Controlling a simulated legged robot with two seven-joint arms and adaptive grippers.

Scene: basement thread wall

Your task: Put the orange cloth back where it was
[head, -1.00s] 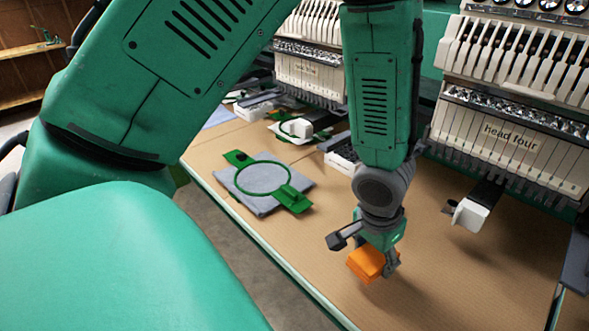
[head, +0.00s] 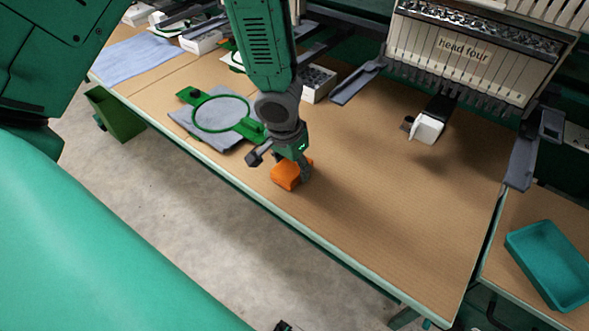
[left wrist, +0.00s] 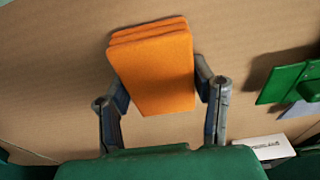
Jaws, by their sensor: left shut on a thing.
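The orange cloth (head: 286,176) is a folded block in my left gripper (head: 292,172), over the tan table near its front edge. In the left wrist view, the cloth (left wrist: 156,68) sits between the two fingers of my left gripper (left wrist: 160,88), which are shut on its sides. Its folded layers show at the far end. I cannot tell whether the cloth touches the table. My right gripper is not in view.
A green hoop (head: 221,114) on grey fabric lies left of my gripper. The machine marked "head four" (head: 462,52) stands behind, with a white part (head: 428,127) below it. A teal tray (head: 549,262) sits at right. The table's middle right is clear.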

